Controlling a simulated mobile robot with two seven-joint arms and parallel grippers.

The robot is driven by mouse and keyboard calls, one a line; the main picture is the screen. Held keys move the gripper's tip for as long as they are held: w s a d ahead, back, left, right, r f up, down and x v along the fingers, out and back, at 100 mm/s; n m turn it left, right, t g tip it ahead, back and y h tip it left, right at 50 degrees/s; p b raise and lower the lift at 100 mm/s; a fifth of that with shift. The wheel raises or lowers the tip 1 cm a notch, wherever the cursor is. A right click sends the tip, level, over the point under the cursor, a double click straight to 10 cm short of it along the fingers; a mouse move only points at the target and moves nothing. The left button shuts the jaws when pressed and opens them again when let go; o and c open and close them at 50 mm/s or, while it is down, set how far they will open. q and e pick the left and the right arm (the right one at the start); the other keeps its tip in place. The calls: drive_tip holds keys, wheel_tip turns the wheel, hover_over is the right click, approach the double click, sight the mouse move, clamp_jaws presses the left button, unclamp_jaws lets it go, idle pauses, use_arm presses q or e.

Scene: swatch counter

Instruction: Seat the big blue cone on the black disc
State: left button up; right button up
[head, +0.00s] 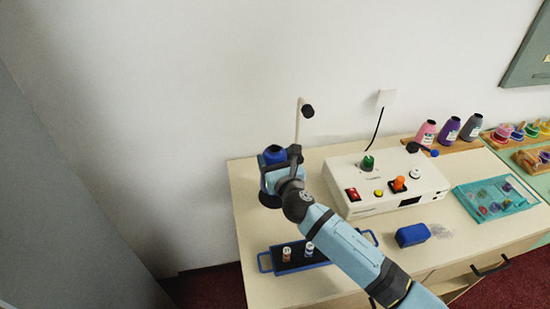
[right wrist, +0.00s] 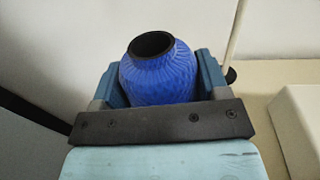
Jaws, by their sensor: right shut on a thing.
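The big blue cone (head: 273,152) is upright between the fingers of my right gripper (head: 280,157), at the left end of the counter. The right wrist view shows the cone (right wrist: 160,80) with its dark open top, ribbed blue thread and a finger on each side. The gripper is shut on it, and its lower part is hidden. The black disc (head: 268,200) shows partly below the gripper. I cannot tell whether the cone touches the disc. My left gripper is not in view.
A thin pale post (head: 299,120) with a black knob stands just behind the cone. A white control box (head: 385,185) is to the right. A blue-handled tray (head: 264,262) with small spools lies in front, partly under my arm.

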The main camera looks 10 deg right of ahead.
drive_tip(key=shift+f+b, duration=0.75)
drive_tip(key=shift+f, duration=0.4)
drive_tip(key=shift+f+b, duration=0.35)
drive_tip(key=shift+f, duration=0.2)
drive_tip(key=o, duration=1.2)
drive_tip(key=shift+s, duration=0.1)
drive_tip(key=s, duration=0.4)
drive_tip(key=s+d, duration=0.1)
drive_tip(key=s, duration=0.8)
drive_tip(key=shift+s+d, duration=0.3)
drive_tip(key=shift+d, duration=0.05)
